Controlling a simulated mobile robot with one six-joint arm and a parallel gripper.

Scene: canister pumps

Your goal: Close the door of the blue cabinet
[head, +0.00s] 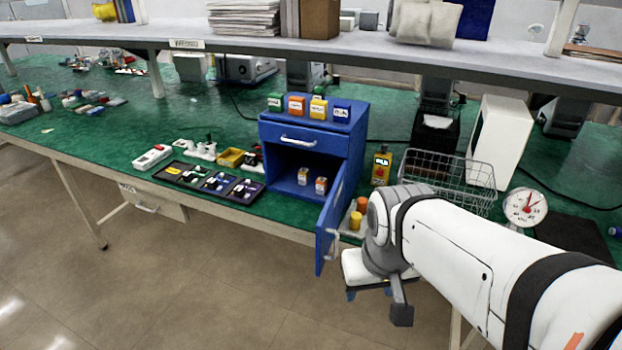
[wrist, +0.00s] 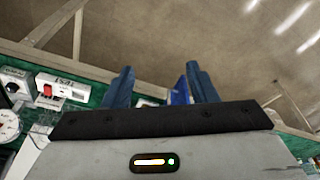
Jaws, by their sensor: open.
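The blue cabinet (head: 303,135) stands on the green bench. Its lower door (head: 331,222) is hinged on the right and swung wide open toward the front, past the bench edge. A pale handle (head: 333,244) is on the door. The open compartment holds two small labelled containers (head: 312,181). My gripper (head: 367,291) is to the right of the door's outer end, in front of the bench, and its jaws are open. In the wrist view, my two blue fingers (wrist: 160,87) are spread apart. A blue piece (wrist: 180,95), likely the door, shows between them near the right finger.
Several coloured boxes (head: 314,107) stand on the cabinet top. A yellow bottle (head: 381,167), a wire basket (head: 447,178) and a round dial (head: 525,207) are to the right. Dark trays (head: 209,181) lie left. The floor (head: 190,270) in front is clear.

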